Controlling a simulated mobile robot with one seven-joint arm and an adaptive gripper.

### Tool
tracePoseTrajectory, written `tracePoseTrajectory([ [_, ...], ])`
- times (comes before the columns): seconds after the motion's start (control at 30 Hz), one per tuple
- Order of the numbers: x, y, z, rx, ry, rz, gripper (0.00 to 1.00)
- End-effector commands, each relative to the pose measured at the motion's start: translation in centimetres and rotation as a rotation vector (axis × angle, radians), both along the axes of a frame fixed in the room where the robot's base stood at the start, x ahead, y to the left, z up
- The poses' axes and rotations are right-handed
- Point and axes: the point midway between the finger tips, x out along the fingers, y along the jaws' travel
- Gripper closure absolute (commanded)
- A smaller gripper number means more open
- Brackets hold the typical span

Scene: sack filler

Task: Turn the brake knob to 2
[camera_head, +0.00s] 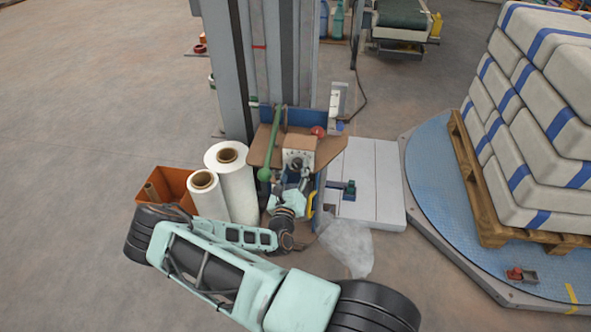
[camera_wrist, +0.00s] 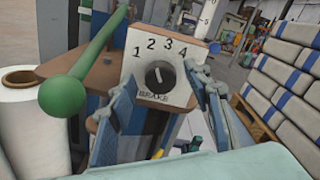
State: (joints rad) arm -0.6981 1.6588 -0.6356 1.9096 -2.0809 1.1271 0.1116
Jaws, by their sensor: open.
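The brake knob (camera_wrist: 160,77) is a round black dial on a white plate (camera_wrist: 143,62) marked 1, 2, 3, 4 and BRAKE. Its pale pointer mark looks roughly upward; I cannot tell exactly which number it meets. My gripper (camera_wrist: 160,80) is open, with one blue-grey finger on each side of the knob in the wrist view. I see no clear contact with the knob. In the head view my gripper (camera_head: 297,177) is in front of the white plate (camera_head: 298,157), and my arm hides most of the knob.
A green lever with a ball end (camera_wrist: 60,95) stands left of the plate. White film rolls (camera_head: 235,185) and an orange bin (camera_head: 172,184) are further left. A pallet of sacks (camera_head: 530,130) stands on a blue turntable (camera_head: 440,165) at right. A red ball knob (camera_head: 318,131) sits behind the plate.

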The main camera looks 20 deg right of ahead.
Motion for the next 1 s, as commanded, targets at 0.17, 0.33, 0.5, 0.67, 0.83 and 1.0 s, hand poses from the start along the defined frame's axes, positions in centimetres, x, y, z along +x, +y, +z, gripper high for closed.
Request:
tracePoseTrajectory([
  [0.17,-1.7,1.3,0.0,0.001,0.002,0.001,0.54],
  [0.33,-4.8,3.4,-0.1,0.0,0.003,0.002,0.54],
  [0.5,-7.6,5.3,0.0,0.001,0.001,0.003,0.54],
  [0.67,-9.2,6.3,0.0,0.001,0.002,0.001,0.54],
  [0.83,-9.9,6.6,0.0,-0.001,0.001,0.0,0.54],
  [1.0,-9.9,6.6,0.0,-0.001,0.001,0.0,0.54],
])
